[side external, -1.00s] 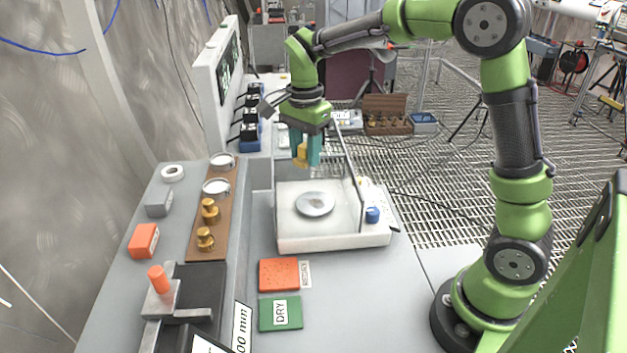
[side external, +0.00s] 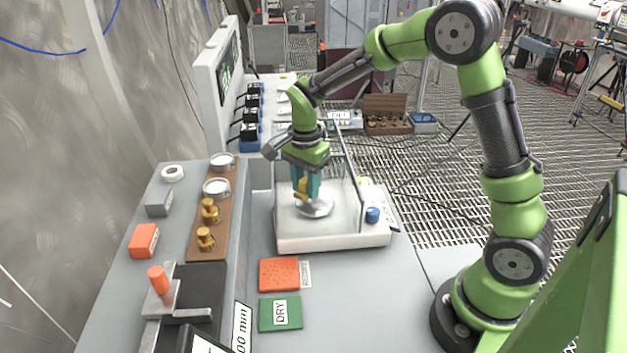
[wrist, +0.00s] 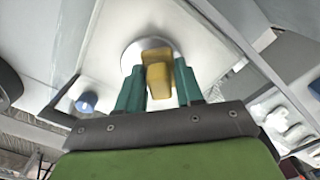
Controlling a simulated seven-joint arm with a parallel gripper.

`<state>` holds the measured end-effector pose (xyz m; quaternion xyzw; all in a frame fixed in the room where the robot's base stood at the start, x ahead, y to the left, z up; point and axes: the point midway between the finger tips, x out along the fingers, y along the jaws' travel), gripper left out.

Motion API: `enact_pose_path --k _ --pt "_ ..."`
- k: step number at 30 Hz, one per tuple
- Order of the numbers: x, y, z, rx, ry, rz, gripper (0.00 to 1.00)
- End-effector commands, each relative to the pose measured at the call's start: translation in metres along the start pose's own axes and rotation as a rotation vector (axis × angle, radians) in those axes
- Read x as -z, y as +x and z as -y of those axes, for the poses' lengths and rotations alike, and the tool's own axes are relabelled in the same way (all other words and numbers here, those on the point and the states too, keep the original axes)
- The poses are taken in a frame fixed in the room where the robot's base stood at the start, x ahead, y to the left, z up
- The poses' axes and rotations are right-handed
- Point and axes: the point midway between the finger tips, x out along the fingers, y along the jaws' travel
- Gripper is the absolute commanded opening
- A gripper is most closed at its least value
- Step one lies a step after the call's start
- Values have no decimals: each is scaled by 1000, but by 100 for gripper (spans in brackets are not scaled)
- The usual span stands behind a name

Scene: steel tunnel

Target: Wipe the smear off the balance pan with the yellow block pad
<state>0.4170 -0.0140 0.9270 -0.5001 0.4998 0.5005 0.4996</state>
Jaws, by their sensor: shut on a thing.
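My gripper (side external: 306,188) is shut on the yellow block pad (side external: 301,188) and holds it low over the left part of the balance pan (side external: 318,210). In the wrist view the yellow block pad (wrist: 158,78) sits between the teal fingers, in front of the round metal balance pan (wrist: 131,53). I cannot tell whether the pad touches the pan. The pan rests on the white balance (side external: 300,243). I cannot make out a smear; the pad and fingers hide part of the pan.
A thin upright frame (side external: 352,165) stands on the balance right beside my gripper. A blue knob (side external: 372,215) is at its front right. An orange pad (side external: 279,274) and a green DRY pad (side external: 280,313) lie in front. Brass weights (side external: 209,211) stand on a wooden strip to the left.

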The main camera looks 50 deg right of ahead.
Motion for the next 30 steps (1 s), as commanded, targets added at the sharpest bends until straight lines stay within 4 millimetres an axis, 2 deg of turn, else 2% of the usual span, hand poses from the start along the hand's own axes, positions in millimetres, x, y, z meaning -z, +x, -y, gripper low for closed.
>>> enact_pose_path --k 6,20,30 --pt "1 23 -1 -2 1 0 12" --pt "30 23 -29 1 2 0 12" --pt "10 24 -9 1 -2 -1 12"
